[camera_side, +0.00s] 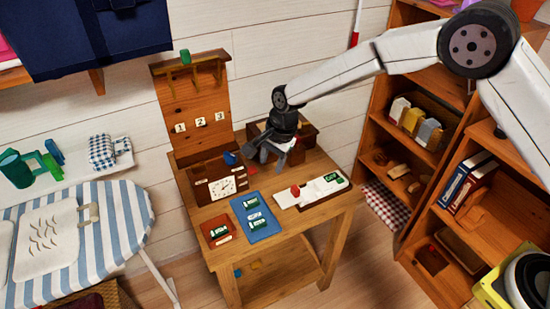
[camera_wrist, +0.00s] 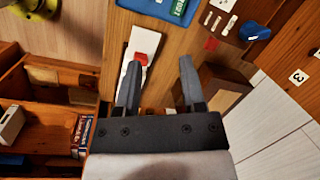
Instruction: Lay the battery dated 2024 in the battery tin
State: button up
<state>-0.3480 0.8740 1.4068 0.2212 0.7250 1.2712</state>
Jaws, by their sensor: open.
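Several green batteries with pale labels show in the side view; their dates are too small to read. One green battery (camera_side: 223,231) is in a small red-brown container (camera_side: 206,228) at the front left, which may be the battery tin. More green shows on a white board (camera_side: 312,198) with a red part (camera_side: 295,190). My gripper (camera_side: 265,158) is open and empty above the table's back. In the wrist view my gripper (camera_wrist: 157,75) points near the white board (camera_wrist: 127,70); the blue tray (camera_wrist: 157,8) is at the top edge.
A brown box (camera_side: 302,145) is by my gripper. Shelves (camera_side: 400,130) stand right, a striped ironing board (camera_side: 115,220) left.

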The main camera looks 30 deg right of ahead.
jog(key=s+d+r+n+t+h, duration=0.1)
jog(key=s+d+r+n, duration=0.25)
jog(key=d, duration=0.25)
jog(key=s+d+r+n, duration=0.2)
jog(key=s+d, duration=0.3)
jog(key=d, duration=0.2)
jog(key=s+d+n, duration=0.3)
jog(key=s+d, duration=0.1)
jog(key=s, duration=0.4)
jog(key=s+d+r+n+h, duration=0.1)
jog(key=s+d+n, duration=0.3)
jog(key=s, duration=0.3)
jog(key=shift+s+d+t, duration=0.3)
jog(key=shift+s+d, duration=0.05)
